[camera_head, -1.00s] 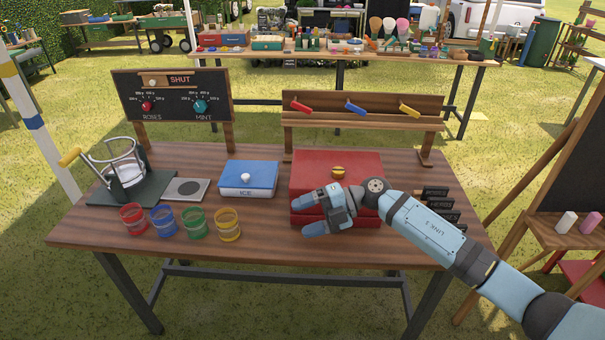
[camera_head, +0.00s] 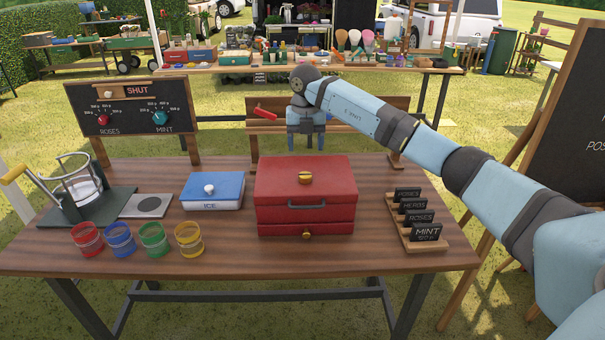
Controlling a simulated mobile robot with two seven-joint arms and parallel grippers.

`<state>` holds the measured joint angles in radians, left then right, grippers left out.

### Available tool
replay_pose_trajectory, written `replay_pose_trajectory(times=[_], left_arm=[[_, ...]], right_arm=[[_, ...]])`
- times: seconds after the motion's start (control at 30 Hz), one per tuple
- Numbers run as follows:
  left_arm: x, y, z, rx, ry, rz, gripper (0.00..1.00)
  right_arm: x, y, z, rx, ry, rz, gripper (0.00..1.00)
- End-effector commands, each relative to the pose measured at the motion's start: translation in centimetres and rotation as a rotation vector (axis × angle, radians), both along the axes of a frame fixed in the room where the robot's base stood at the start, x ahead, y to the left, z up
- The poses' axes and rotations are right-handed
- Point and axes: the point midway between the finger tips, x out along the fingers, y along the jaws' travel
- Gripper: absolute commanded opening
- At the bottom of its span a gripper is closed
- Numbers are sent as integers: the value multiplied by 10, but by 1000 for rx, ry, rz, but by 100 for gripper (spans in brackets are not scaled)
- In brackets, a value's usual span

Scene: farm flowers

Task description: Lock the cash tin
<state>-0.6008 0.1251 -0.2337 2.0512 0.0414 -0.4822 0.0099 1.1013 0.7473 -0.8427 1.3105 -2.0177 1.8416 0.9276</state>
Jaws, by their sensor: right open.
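The red cash tin (camera_head: 305,205) stands shut on the wooden table. A round yellow piece (camera_head: 305,178) with a dark mark sits on its lid, and a smaller yellow knob (camera_head: 306,235) is low on its front. My right gripper (camera_head: 306,140) is open behind the tin, at the wooden rack (camera_head: 252,139). A red-handled piece (camera_head: 265,113) on the rack lies just left of the gripper. The gripper and arm hide most of the rack's middle and right, including the yellow piece there. My left gripper is not in view.
A blue ICE box (camera_head: 212,202) is left of the tin, and a card holder (camera_head: 410,236) is on its right. Several coloured jars (camera_head: 154,239) line the front left, near a press (camera_head: 80,190). A chalkboard (camera_head: 133,108) reading SHUT stands behind. The table's front strip is clear.

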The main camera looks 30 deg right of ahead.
Motion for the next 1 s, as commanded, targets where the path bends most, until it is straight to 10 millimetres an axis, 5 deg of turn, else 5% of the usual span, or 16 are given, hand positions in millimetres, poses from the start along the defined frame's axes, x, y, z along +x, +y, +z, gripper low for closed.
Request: replay_pose_trajectory(times=[0.4, 0.87, 1.0], left_arm=[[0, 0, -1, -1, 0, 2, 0], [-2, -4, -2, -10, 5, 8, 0], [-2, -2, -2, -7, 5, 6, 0]], right_arm=[[0, 1, -81, 2, 2, 2, 68], [0, 1, -95, 2, 0, 2, 68], [0, 1, -95, 2, 0, 2, 40]])
